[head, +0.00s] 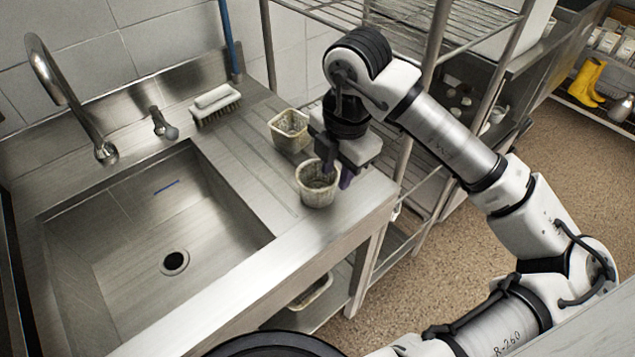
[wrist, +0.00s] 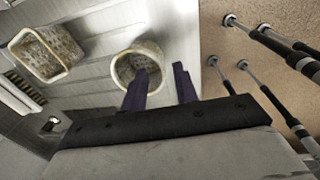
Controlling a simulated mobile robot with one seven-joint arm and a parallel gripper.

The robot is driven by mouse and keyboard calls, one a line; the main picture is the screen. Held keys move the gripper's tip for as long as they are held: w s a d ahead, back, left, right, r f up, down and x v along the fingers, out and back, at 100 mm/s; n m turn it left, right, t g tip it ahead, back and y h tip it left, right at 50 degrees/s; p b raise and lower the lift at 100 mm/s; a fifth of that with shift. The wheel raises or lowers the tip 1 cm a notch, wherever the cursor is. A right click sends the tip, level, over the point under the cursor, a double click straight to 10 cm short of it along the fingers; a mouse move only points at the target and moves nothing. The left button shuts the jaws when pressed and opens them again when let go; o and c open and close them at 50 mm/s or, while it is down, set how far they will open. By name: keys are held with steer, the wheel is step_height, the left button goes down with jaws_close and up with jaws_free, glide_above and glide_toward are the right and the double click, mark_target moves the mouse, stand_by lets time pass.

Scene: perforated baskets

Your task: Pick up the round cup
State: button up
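The round cup (head: 317,186) is a small, pale, stained perforated basket. It stands upright on the steel counter, right of the sink and near the counter's front edge. In the wrist view the round cup (wrist: 122,68) shows its open mouth. My gripper (head: 338,176) is at the cup's right side, pointing down. In the wrist view my gripper (wrist: 160,84) has its two dark purple fingers apart. The left finger overlaps the cup's near rim and the right finger is outside it. Whether either finger touches the cup is unclear.
A square perforated basket (head: 290,128) stands behind the round cup; it also shows in the wrist view (wrist: 44,54). A brush (head: 215,103) lies by the wall. The sink (head: 150,250) is open at left. A wire rack's post (head: 425,90) rises close behind my arm.

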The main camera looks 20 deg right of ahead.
mark_target(332, 185)
steer(key=shift+w+a+f+p, duration=0.15)
steer(key=shift+f+p, duration=0.1)
steer(key=shift+f, duration=0.65)
steer(key=shift+s+a+f+p, duration=0.1)
steer(key=shift+f+p, duration=0.2)
steer(key=shift+f, duration=0.55)
steer(key=shift+w+a+f+p, duration=0.15)
steer(key=shift+f+p, duration=0.1)
steer(key=shift+f, duration=0.65)
steer(key=shift+s, duration=0.1)
jaws_close()
